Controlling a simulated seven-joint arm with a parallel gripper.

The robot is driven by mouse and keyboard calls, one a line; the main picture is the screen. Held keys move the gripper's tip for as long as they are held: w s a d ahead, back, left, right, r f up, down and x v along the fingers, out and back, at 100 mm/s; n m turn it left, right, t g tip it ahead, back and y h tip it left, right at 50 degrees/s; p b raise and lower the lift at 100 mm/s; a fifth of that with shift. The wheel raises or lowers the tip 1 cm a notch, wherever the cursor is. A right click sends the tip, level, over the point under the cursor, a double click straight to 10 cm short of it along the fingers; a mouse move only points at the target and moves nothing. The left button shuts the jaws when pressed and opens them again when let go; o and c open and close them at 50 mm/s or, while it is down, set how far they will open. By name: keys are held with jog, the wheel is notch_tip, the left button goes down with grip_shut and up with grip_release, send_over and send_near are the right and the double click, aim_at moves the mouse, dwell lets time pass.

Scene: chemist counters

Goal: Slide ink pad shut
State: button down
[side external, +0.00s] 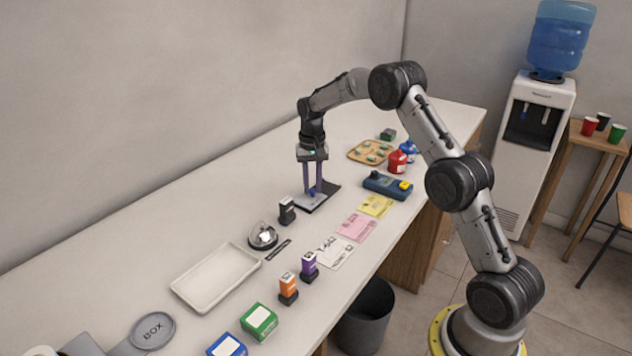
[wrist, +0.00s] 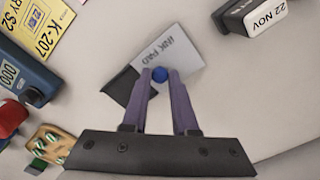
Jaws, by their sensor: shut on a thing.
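The ink pad (side external: 325,196) lies on the counter, with a dark portion (wrist: 121,86) showing beside its grey sliding lid (wrist: 172,46). The lid is lettered "INK PAD" and carries a round blue knob (wrist: 160,74). The lid is offset from the dark portion, so the pad is partly open. My gripper (side external: 313,191) points down over the pad. In the wrist view its two purple fingers (wrist: 159,79) are shut on the blue knob, one on each side. The fingers hide part of the pad.
A black date stamp (side external: 287,210) stands near the pad, and its "22 NOV" label shows in the wrist view (wrist: 264,12). A blue numbering device (side external: 387,186), a wooden tray (side external: 350,154) and a red bottle (side external: 397,162) are on the other side. Bare counter lies behind the pad.

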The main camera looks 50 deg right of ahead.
aim_at(311, 190)
jog(key=shift+a, duration=0.3)
jog(key=c, duration=1.1)
grip_release()
jog(key=o, duration=0.4)
jog(key=shift+d, duration=0.1)
notch_tip(311, 190, up, 14)
